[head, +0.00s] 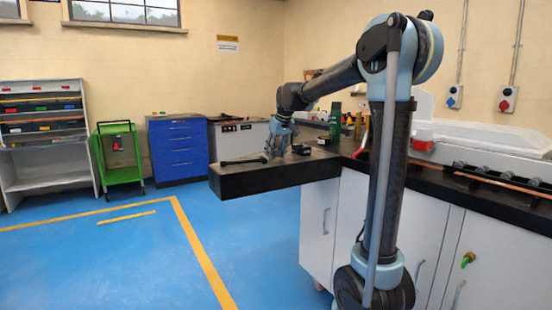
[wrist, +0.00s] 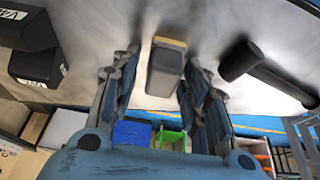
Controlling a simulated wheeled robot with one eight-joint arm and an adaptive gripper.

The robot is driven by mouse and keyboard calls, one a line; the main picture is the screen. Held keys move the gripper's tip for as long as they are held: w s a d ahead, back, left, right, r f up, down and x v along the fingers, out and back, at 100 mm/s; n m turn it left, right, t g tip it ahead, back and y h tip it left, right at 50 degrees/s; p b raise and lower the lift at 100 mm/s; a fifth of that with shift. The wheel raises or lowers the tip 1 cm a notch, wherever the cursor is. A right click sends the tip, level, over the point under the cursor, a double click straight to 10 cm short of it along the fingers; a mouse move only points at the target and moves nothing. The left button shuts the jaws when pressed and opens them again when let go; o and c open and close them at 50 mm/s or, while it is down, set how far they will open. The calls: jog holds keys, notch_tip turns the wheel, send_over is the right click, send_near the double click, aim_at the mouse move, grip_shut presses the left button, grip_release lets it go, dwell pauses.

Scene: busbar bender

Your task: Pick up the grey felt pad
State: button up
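A small grey block with a tan edge (wrist: 165,68), which looks like the grey felt pad, lies on the bench top in the wrist view. It sits between the two fingers of my gripper (wrist: 164,62). The fingers are spread, one on each side, with a narrow gap visible on both sides. In the head view my gripper (head: 277,150) points down just above the black bench top (head: 262,180) near its far left end. The pad cannot be made out there.
A black mallet-like tool (wrist: 241,62) lies beside the right finger in the wrist view; it also lies on the bench in the head view (head: 244,160). Black labelled blocks (wrist: 36,66) stand on the other side. A green bottle (head: 335,118) stands farther back.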

aim_at(276, 150)
grip_shut()
notch_tip(276, 150, up, 10)
jog(key=shift+r, duration=0.1)
dwell(0.5)
jog(key=c, duration=0.5)
grip_release()
